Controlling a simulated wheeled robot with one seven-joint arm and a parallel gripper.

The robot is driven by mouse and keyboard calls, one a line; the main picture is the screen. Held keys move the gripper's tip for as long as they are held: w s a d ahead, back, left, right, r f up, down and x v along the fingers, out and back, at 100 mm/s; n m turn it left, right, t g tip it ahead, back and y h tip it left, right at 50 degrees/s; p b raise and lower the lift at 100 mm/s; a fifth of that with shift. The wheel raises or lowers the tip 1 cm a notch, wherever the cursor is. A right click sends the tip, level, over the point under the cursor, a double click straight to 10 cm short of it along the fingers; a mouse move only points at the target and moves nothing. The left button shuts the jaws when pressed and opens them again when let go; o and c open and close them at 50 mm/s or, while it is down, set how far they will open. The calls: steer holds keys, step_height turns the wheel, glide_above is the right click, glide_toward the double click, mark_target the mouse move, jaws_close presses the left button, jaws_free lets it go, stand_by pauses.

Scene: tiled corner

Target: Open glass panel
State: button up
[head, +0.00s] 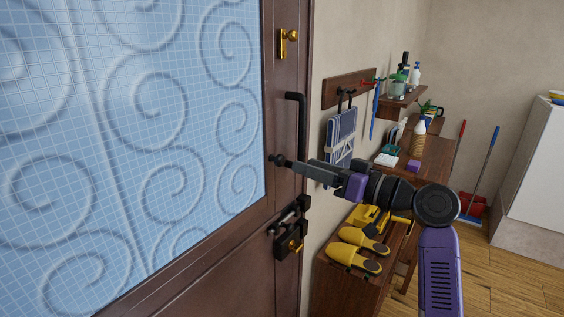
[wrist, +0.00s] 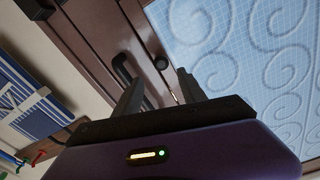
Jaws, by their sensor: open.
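The glass panel (head: 130,130) is a large blue pane with a grid and raised swirls, set in a brown door; it also shows in the wrist view (wrist: 245,45). A small black knob (head: 273,158) sits at the pane's right edge. In the wrist view the knob (wrist: 160,62) lies between and just beyond my fingertips. A black bar handle (head: 303,120) stands on the door frame to the right, and its lower end (wrist: 122,70) shows near my left finger. My gripper (head: 297,164) is open and empty, pointing at the knob. Whether a finger touches it is unclear.
A lock with a bolt (head: 290,232) sits below the knob, and a brass lock (head: 288,42) above. Wooden floor (head: 500,275) is open at right.

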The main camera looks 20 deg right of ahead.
mark_target(283, 162)
steer(key=p+x, duration=0.1)
steer(key=x, duration=0.6)
steer(key=shift+w+a+f+p, duration=0.15)
steer(key=shift+a+f+p, duration=0.1)
steer(key=shift+a+p, duration=0.2)
jaws_close()
stand_by(1.1)
